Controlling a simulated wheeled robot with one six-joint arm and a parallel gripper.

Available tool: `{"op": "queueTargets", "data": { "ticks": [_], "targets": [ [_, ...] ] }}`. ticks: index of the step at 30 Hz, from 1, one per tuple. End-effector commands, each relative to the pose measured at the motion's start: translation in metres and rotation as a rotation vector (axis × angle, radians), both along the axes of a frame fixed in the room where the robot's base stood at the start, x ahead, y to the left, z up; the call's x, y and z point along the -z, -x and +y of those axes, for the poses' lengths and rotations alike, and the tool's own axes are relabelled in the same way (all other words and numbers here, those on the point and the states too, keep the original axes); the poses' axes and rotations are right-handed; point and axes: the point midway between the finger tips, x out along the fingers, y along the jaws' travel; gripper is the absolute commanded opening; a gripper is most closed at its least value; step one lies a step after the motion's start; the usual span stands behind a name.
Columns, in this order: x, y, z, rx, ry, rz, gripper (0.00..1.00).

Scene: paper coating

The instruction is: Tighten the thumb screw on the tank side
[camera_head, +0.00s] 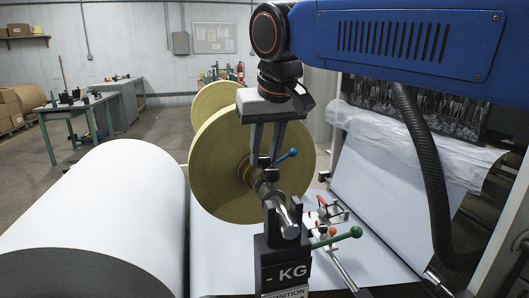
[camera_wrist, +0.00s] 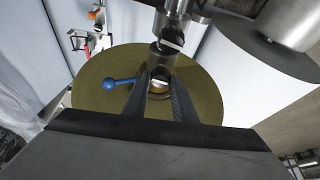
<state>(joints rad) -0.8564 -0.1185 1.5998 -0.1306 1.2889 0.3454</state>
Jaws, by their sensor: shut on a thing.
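My gripper (camera_head: 263,157) points down at the shaft (camera_head: 268,190) in front of the yellow-brown roll. In the wrist view my gripper (camera_wrist: 159,80) has its fingers on either side of a small round dark part, apparently the thumb screw (camera_wrist: 158,87), at the shaft collar. It is shut on this part, which the fingers mostly hide in the head view. A blue-tipped lever (camera_head: 287,155) sticks out from the collar; it also shows in the wrist view (camera_wrist: 121,83). A green-tipped lever (camera_head: 345,235) is at the near shaft support (camera_head: 281,252), marked KG.
The yellow-brown roll (camera_head: 222,165) stands close behind my gripper. A large white paper roll (camera_head: 105,190) fills the left. White sheet (camera_head: 380,180) and a red-handled clamp (camera_head: 323,203) are on the right. A green workbench (camera_head: 75,108) stands far back left, with open floor before it.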

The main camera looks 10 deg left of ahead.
Motion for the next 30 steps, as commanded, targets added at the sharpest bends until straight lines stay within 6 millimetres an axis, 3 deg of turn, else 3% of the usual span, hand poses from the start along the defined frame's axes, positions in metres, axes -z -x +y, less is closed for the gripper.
{"op": "queueTargets", "data": {
  "ticks": [1, 2, 3, 4, 17, 30],
  "targets": [
    [0.0, 0.0, 0.0, 0.0, 0.001, 0.001, 0.02],
    [0.0, 0.0, 0.0, 0.0, 0.001, 0.001, 0.32],
    [0.0, 0.0, 0.0, 0.0, 0.001, 0.001, 0.41],
    [0.0, 0.0, 0.0, 0.0, 0.001, 0.001, 0.43],
    [-0.009, 0.003, -0.002, -0.001, -0.001, -0.001, 0.43],
    [-0.085, 0.03, -0.017, -0.001, -0.003, -0.002, 0.43]
  ]
}}
